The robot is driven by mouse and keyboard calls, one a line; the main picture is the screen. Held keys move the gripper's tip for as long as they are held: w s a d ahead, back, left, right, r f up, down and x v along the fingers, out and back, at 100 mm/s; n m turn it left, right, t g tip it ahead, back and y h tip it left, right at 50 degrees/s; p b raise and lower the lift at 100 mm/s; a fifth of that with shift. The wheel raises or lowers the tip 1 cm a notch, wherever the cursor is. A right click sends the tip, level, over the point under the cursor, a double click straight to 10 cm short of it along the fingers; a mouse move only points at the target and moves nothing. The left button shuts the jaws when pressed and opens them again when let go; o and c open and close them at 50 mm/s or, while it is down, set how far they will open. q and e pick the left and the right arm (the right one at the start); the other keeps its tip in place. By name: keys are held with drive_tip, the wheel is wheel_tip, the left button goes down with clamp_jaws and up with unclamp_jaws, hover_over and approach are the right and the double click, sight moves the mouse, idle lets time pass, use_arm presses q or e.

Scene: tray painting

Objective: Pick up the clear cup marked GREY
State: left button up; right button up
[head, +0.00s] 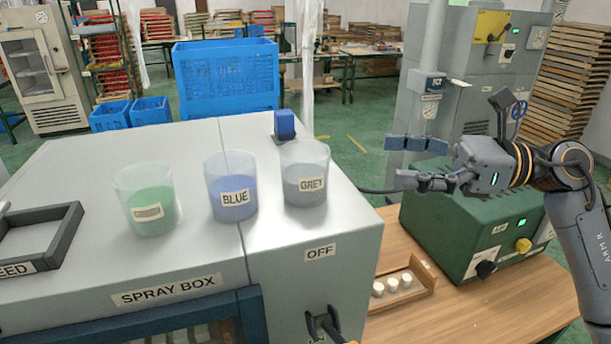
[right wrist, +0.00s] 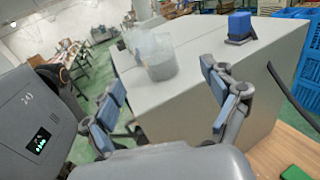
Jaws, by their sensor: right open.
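The clear cup marked GREY (head: 306,172) stands upright on the spray box top near its right edge, holding grey paint. In the right wrist view a clear cup with greyish contents (right wrist: 155,56) stands beyond and between the fingers. My right gripper (head: 408,162) is open and empty, to the right of the GREY cup and apart from it. Its blue-padded fingers (right wrist: 162,103) are spread wide in the right wrist view. The cup marked BLUE (head: 232,187) and a green-filled cup (head: 149,200) stand to its left. My left gripper is not in view.
The spray box (head: 180,265) has an OFF label and a black handle (head: 325,325) on its front. A small blue block (head: 285,124) stands behind the GREY cup. A green machine (head: 480,230) and a wooden rack with white pieces (head: 410,287) are on the bench at right.

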sight(304, 162)
drive_tip(key=a+p, duration=0.1)
drive_tip(key=a, duration=0.1)
drive_tip(key=a+p, duration=0.1)
drive_tip(key=a, duration=0.2)
drive_tip(key=a+p, duration=0.1)
drive_tip(key=a, duration=0.2)
drive_tip(key=shift+w, duration=0.35)
drive_tip(key=a+p, duration=0.3)
drive_tip(key=a, duration=0.1)
drive_tip(key=shift+s+a+f+p, duration=0.2)
drive_tip(key=shift+a+p, duration=0.1)
drive_tip(key=shift+p, duration=0.1)
drive_tip(key=shift+a+f, duration=0.15)
drive_tip(key=shift+a, duration=0.2)
drive_tip(key=shift+w, duration=0.1)
drive_tip(key=shift+d, duration=0.15)
drive_tip(key=shift+c, duration=0.4)
drive_tip(key=c, duration=1.3)
